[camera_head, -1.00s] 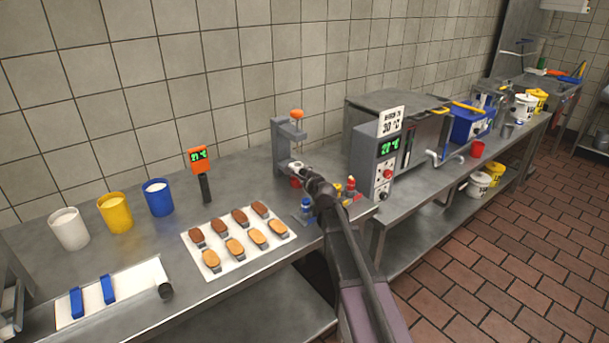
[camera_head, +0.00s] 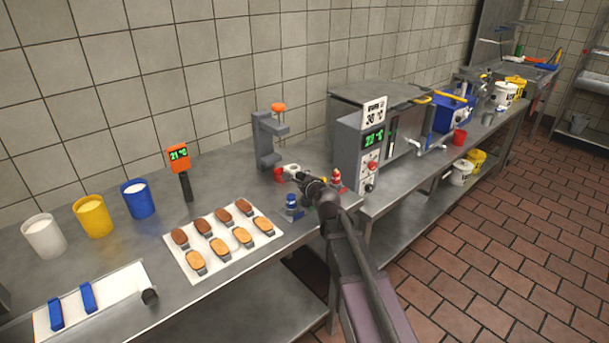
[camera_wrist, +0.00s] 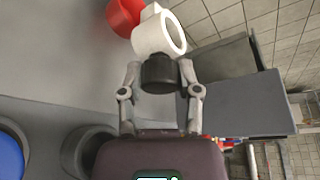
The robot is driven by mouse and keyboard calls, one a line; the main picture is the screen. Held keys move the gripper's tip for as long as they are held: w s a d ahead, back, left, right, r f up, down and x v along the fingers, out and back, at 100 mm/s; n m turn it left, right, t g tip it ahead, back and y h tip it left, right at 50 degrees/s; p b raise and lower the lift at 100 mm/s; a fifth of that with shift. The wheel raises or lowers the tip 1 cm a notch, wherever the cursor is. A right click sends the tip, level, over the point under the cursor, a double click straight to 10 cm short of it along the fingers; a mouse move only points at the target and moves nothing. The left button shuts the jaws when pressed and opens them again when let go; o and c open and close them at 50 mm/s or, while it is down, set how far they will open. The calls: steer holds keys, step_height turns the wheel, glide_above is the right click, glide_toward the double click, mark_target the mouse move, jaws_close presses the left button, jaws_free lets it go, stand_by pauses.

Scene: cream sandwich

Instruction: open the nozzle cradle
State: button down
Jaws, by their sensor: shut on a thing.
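A grey C-shaped stand with an orange knob (camera_head: 268,145) is upright on the bench near the wall; I take it for the nozzle cradle, but its name is not certain from the picture. My gripper (camera_head: 308,180) is in front and to the right of it, apart from it. In the wrist view my gripper (camera_wrist: 160,75) is shut on a short dark cylinder (camera_wrist: 160,70), which joins a white ring-shaped part (camera_wrist: 157,34). The white ring (camera_head: 291,169) also shows in the head view, just right of the stand's base.
A red cup (camera_head: 279,175) stands left of the white ring. Blue-topped (camera_head: 291,203) and red-topped (camera_head: 337,178) items are close to my gripper. A grey control box (camera_head: 350,155) is at right. A tray (camera_head: 188,277) of cakes lies at left.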

steer(key=shift+d, duration=0.1)
steer(key=shift+c, duration=1.5)
jaws_free()
steer(key=shift+w, duration=0.1)
